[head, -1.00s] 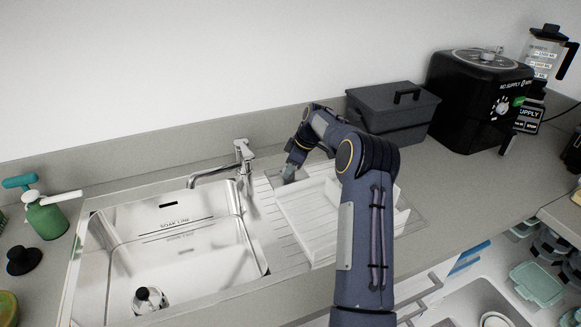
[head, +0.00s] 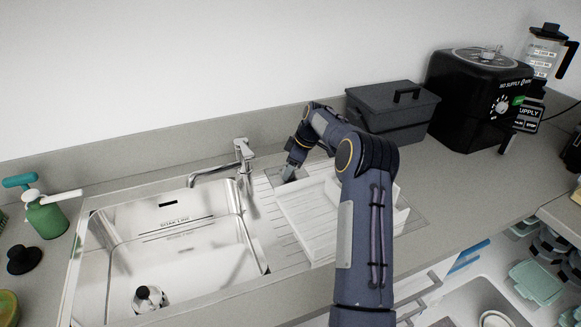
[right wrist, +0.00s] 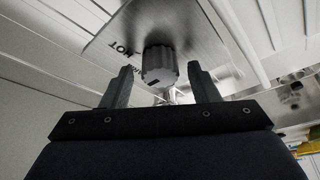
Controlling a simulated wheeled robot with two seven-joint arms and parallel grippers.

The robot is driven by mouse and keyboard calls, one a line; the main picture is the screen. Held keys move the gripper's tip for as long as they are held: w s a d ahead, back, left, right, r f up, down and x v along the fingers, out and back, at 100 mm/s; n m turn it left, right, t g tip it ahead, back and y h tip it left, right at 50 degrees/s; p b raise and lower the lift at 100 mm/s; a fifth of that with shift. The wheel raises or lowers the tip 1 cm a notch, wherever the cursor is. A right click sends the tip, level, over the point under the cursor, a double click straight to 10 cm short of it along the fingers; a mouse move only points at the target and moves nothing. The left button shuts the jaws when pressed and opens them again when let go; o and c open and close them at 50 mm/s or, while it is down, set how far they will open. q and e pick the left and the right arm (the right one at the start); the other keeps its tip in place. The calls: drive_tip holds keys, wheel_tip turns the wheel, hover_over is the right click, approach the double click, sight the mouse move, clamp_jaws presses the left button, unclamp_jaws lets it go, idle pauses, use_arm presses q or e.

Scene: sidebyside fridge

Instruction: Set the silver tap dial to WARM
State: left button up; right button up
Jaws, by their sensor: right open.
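The silver tap dial (right wrist: 159,64) is a grey ribbed knob on a metal plate (right wrist: 190,35) in the right wrist view. The word HOT shows on the plate at its left, with a partly hidden word closer to the knob. I cannot tell which mark the dial points to. My right gripper (right wrist: 160,78) is open, with one finger on each side of the knob in that view; contact is not clear. In the head view my right gripper (head: 290,172) is by the drainboard, right of the tap (head: 241,160), and the dial is hidden there. My left gripper is not in view.
A steel sink (head: 170,250) lies left of the drainboard. A white tray (head: 310,220) sits close beside my right arm. A dark lidded box (head: 393,108) and a black machine (head: 470,100) stand to the right. A green spray bottle (head: 47,217) stands far left.

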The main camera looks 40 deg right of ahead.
drive_tip(key=v, duration=0.7)
drive_tip(key=shift+r+b, duration=0.35)
drive_tip(key=shift+b, duration=0.05)
drive_tip(key=shift+s+d, duration=0.15)
drive_tip(key=s+a+r+m+t, duration=0.1)
drive_tip(key=s+a+r+m, duration=0.1)
drive_tip(key=s+a+r, duration=0.6)
drive_tip(key=s+a+r+m, duration=0.25)
drive_tip(key=s+a, duration=0.45)
drive_tip(key=a, duration=0.4)
drive_tip(key=s+a+f+m, duration=0.2)
drive_tip(key=s+a+f, duration=0.2)
drive_tip(key=s, duration=0.5)
drive_tip(key=s+a+f+m+t+y, duration=0.1)
drive_tip(key=s+a+f+m, duration=0.1)
drive_tip(key=s+a+f, duration=0.3)
drive_tip(key=s+a, duration=0.4)
